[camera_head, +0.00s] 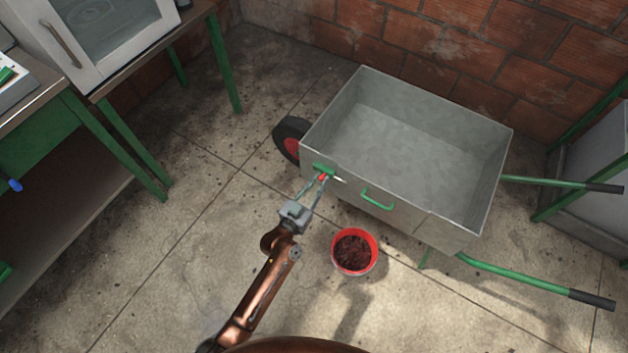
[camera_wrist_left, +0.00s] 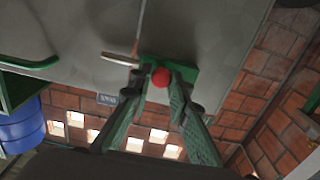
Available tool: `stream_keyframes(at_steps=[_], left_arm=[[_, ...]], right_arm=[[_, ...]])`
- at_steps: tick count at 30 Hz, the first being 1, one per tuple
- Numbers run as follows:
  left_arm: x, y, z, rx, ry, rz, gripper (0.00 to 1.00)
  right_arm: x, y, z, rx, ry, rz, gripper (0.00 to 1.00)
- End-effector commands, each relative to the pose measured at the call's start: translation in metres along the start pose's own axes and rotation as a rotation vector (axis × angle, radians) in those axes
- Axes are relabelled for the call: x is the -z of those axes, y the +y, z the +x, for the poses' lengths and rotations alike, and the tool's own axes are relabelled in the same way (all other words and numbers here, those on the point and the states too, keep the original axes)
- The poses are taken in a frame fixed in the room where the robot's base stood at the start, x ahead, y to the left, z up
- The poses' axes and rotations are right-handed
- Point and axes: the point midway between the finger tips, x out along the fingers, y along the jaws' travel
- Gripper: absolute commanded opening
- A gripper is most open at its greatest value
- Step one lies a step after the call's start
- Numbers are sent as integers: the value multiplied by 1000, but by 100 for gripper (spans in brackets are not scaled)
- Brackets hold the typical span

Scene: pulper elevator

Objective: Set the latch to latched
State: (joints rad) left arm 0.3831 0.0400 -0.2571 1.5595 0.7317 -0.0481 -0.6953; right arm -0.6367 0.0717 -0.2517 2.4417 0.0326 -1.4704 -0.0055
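The latch (camera_head: 323,169) is a small green plate with a red knob on the near side wall of a grey wheelbarrow, near its left end. My left gripper (camera_head: 322,183) reaches up to it from below. In the left wrist view, the red knob (camera_wrist_left: 161,77) lies between the fingertips of my left gripper (camera_wrist_left: 157,78), close to the right finger and with a gap to the left one. The gripper is open. The green plate (camera_wrist_left: 183,73) is partly hidden behind the right finger. A thin metal rod (camera_wrist_left: 121,59) lies left of the knob. My right gripper is out of view.
The wheelbarrow tray (camera_head: 420,150) is empty; a green handle (camera_head: 378,199) sits right of the latch. A red bucket with dark contents (camera_head: 354,252) stands on the floor below. A green-framed table (camera_head: 125,145) is at the left. Floor between them is clear.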

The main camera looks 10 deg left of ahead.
Motion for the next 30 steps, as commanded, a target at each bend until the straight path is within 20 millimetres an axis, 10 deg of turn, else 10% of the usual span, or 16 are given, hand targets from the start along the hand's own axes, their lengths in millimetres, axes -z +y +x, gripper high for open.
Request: stream_keyframes(at_steps=[17, 30], left_arm=[[-1, 2, -3, -2, -3, -3, 34], [-2, 2, -82, -3, -6, -2, 34]], right_arm=[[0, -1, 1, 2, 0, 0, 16], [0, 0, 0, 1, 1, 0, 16]])
